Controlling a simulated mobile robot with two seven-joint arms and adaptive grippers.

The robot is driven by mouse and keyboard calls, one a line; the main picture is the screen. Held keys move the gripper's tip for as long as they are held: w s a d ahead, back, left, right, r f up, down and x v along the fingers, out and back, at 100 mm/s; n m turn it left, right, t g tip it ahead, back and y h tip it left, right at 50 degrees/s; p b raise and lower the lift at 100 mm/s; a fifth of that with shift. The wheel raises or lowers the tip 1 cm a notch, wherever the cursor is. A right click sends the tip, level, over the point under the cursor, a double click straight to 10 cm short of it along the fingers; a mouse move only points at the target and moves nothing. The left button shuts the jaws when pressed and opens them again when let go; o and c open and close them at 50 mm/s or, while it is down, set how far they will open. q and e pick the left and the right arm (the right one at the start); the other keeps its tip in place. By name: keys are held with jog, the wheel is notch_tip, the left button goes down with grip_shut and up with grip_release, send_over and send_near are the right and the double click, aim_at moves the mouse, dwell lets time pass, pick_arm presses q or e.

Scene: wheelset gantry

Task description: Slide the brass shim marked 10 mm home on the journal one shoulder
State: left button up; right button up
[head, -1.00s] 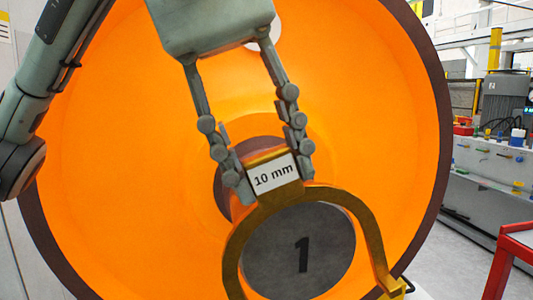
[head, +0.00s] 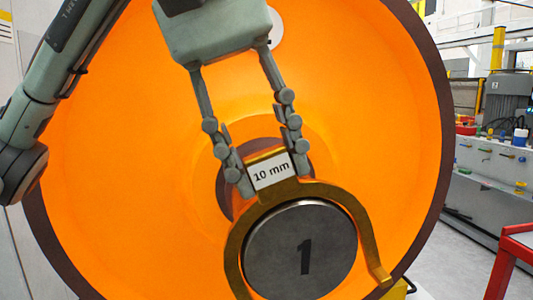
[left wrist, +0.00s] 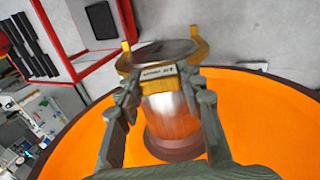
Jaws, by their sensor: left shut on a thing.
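The brass shim (head: 365,228) is an open U-shaped band with a white "10 mm" label on its top tab. My left gripper (head: 272,181) is shut on that tab. In the head view the band arches over the journal's grey end face (head: 300,250), marked 1, with its opening downward. The left wrist view shows the shim (left wrist: 198,52) around the outer end of the shiny journal (left wrist: 170,115), with bare journal between it and the dark shoulder (left wrist: 172,147). Contact between band and journal cannot be told. My right gripper is not in view.
The large orange wheel (head: 120,150) stands behind the journal and fills most of the head view. A red stand (head: 515,255) is at the lower right. A grey workbench (head: 485,170) with small items stands farther back on the right.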

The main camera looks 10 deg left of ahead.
pick_arm(q)
jog(key=shift+w+a+p, duration=0.45)
jog(key=shift+w, duration=0.9)
jog(key=shift+w+a+p, duration=0.4)
jog(key=shift+w+p, duration=0.05)
jog(key=shift+w, duration=0.85)
jog(key=shift+w+a+p, duration=0.45)
jog(key=shift+w, duration=0.9)
jog(key=shift+w+a, duration=0.25)
jog(key=shift+w, duration=0.4)
jog(key=shift+w+a, duration=0.2)
jog(key=shift+w, duration=0.45)
jog(key=shift+w+a, duration=0.25)
jog(key=shift+w, duration=0.55)
jog(key=shift+w+a, duration=0.25)
jog(key=shift+w, duration=0.5)
jog(key=shift+w+a, duration=0.25)
jog(key=shift+w, duration=0.55)
jog(key=o, duration=1.3)
jog(key=v, duration=1.2)
